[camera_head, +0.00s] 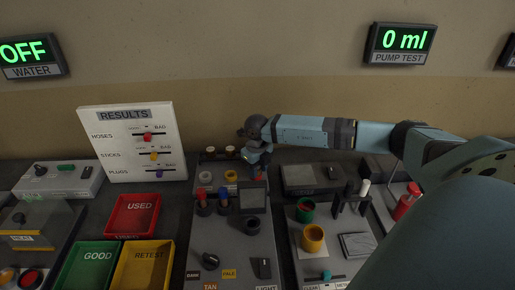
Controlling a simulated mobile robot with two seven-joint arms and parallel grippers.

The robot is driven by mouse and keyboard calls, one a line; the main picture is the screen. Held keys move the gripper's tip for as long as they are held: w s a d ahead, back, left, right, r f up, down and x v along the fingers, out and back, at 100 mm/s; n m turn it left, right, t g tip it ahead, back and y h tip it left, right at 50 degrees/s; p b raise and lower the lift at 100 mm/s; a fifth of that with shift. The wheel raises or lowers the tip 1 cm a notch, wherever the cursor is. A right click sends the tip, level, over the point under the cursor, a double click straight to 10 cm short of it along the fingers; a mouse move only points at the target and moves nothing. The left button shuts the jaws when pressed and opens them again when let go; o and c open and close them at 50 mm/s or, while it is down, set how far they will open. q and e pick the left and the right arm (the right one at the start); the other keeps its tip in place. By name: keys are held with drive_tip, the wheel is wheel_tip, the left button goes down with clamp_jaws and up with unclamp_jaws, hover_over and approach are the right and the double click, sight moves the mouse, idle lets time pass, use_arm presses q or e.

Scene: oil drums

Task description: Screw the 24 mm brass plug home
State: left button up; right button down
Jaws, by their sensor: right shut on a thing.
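My right gripper (258,172) reaches in from the right at the back of the grey bench. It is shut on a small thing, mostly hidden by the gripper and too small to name. The brass plug cannot be made out for certain. Whether the held thing touches the panel or sits in a hole is hidden. My left gripper is not in view.
Red USED (133,230), green GOOD (72,268) and yellow RETEST (128,266) trays stand front left. A RESULTS board (112,172) stands behind them. Right of the centre panel are a yellow cup (313,238) and red bottle (405,203).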

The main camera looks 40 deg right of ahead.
drive_tip(key=shift+r+m+p, duration=0.15)
drive_tip(key=shift+m+p, duration=0.25)
drive_tip(key=shift+m, duration=0.7)
drive_tip(key=shift+w+m, duration=0.15)
drive_tip(key=shift+m, duration=0.45)
drive_tip(key=c, duration=0.6)
unclamp_jaws()
drive_tip(key=shift+d, duration=0.1)
use_arm(q)
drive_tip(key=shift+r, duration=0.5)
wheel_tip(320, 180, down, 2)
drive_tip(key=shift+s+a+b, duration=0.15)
drive_tip(key=shift+b, duration=0.25)
use_arm(e)
wheel_tip(320, 180, up, 14)
drive_tip(key=shift+f, duration=0.2)
